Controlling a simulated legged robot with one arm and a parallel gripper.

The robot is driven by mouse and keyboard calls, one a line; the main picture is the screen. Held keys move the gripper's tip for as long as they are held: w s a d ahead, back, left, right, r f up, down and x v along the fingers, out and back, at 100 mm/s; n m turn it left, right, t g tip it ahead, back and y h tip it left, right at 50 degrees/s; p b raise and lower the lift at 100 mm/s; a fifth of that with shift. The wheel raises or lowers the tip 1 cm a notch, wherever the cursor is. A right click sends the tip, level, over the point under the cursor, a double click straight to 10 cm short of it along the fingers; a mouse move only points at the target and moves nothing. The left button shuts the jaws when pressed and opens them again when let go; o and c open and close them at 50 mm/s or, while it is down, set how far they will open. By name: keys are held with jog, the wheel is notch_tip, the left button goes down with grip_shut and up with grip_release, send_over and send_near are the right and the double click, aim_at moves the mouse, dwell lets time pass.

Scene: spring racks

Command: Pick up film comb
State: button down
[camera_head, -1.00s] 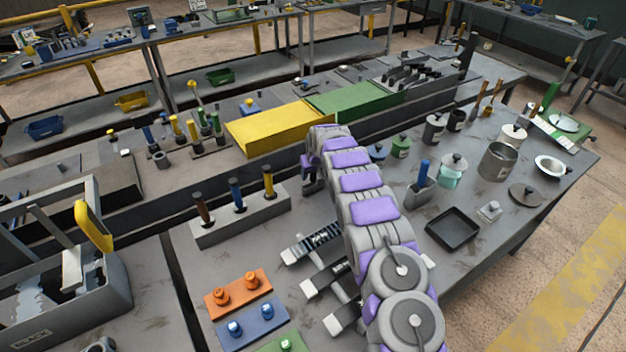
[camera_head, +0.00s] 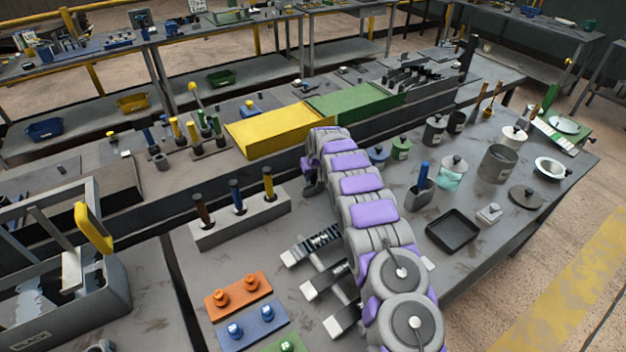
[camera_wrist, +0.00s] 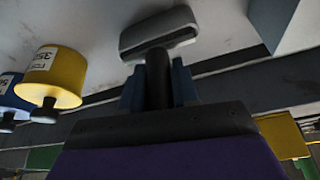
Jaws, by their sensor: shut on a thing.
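In the wrist view, my gripper (camera_wrist: 158,88) is shut around the dark round handle of a tool with a wide grey head. The tool appears to be the film comb (camera_wrist: 160,35). Its head lies beyond the fingertips, against a pale grey surface; I cannot tell whether they touch. In the head view, my gripper (camera_head: 313,180) is low over the bench, left of my arm and right of the grey block rack. My arm largely hides it there, and the held tool cannot be made out.
The grey block rack (camera_head: 245,222) holds brown, blue and yellow handled tools. Orange (camera_head: 238,297) and blue (camera_head: 252,328) plates lie in front. Yellow (camera_head: 270,130) and green (camera_head: 350,97) trays stand behind. A black tray (camera_head: 453,233) and pots stand at right.

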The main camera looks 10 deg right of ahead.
jog(key=shift+r, duration=0.15)
notch_tip(320, 180, up, 10)
jog(key=shift+f+p, duration=0.1)
jog(key=shift+p, duration=0.65)
